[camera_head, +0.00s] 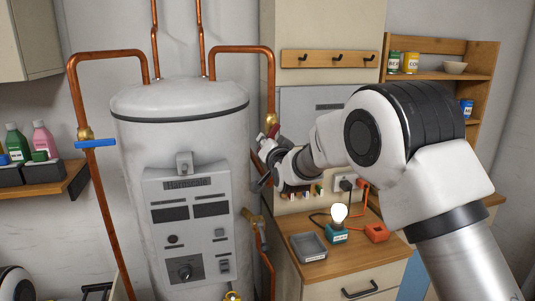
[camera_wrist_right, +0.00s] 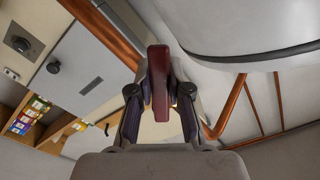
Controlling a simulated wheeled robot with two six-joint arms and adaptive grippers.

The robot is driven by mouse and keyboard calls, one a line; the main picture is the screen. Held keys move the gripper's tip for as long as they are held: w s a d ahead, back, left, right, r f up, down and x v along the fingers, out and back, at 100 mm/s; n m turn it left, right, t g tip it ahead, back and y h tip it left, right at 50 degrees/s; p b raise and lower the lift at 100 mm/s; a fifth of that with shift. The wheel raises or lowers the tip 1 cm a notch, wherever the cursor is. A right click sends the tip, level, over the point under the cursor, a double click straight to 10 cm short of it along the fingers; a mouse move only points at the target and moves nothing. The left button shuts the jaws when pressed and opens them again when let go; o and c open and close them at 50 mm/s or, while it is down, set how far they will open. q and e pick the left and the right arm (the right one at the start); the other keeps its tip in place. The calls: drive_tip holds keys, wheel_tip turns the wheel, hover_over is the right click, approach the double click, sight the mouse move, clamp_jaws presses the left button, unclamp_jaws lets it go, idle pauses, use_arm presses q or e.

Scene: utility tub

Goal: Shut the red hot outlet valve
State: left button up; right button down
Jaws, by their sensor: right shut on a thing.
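The red valve handle (camera_head: 273,131) is on the brass valve (camera_head: 270,119) of the right copper pipe, beside the white water heater (camera_head: 180,130). In the head view my right gripper (camera_head: 268,143) covers most of it. In the right wrist view the red handle (camera_wrist_right: 159,85) stands between the two fingers of my right gripper (camera_wrist_right: 160,92), which is shut on it. How the handle lies relative to its pipe is hard to tell. My left gripper is not in view.
A blue handle (camera_head: 95,143) lies across the left copper pipe. Another valve (camera_head: 259,229) sits low beside the tank.

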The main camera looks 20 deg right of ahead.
sight(259, 148)
drive_tip(key=m+b, duration=0.1)
drive_tip(key=m, duration=0.1)
drive_tip(key=a+m+b, duration=0.1)
drive_tip(key=shift+r+m, duration=0.4)
drive_tip(key=m+b, duration=0.1)
drive_tip(key=r+m+b, duration=0.1)
drive_tip(key=shift+a+m, duration=0.3)
drive_tip(key=shift+a, duration=0.05)
drive_tip(key=m+b, duration=0.1)
drive_tip(key=r+m+b, duration=0.1)
drive_tip(key=m, duration=0.1)
drive_tip(key=shift+a+r, duration=0.1)
drive_tip(key=shift+a, duration=0.05)
drive_tip(key=shift+r+m+b, duration=0.4)
drive_tip(key=shift+m+b, duration=0.3)
drive_tip(key=shift+m, duration=0.1)
drive_tip(key=shift+r, duration=0.1)
drive_tip(key=c, duration=1.1)
unclamp_jaws()
